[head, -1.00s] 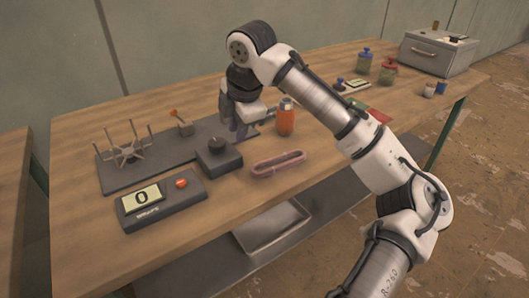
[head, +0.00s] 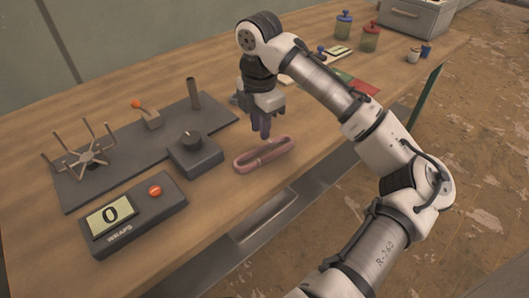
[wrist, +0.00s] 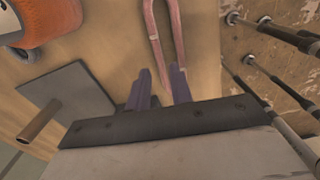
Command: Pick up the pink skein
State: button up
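The pink skein (head: 266,161) is a long narrow loop lying on the wooden table near its front edge. My gripper (head: 261,133) points down just behind the skein in the head view. The exact height of the fingertips above the table is hard to tell.
A black knob box (head: 195,153) stands left of the skein. The WRAPS counter (head: 135,214) reads 0. A pronged winder (head: 88,158) sits on a dark plate (head: 215,110).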

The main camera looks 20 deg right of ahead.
aim_at(261, 146)
notch_tip(261, 146, down, 6)
jog(key=shift+w+r+p, duration=0.1)
jog(key=shift+r+p, duration=0.05)
jog(key=shift+p, duration=0.15)
grip_shut()
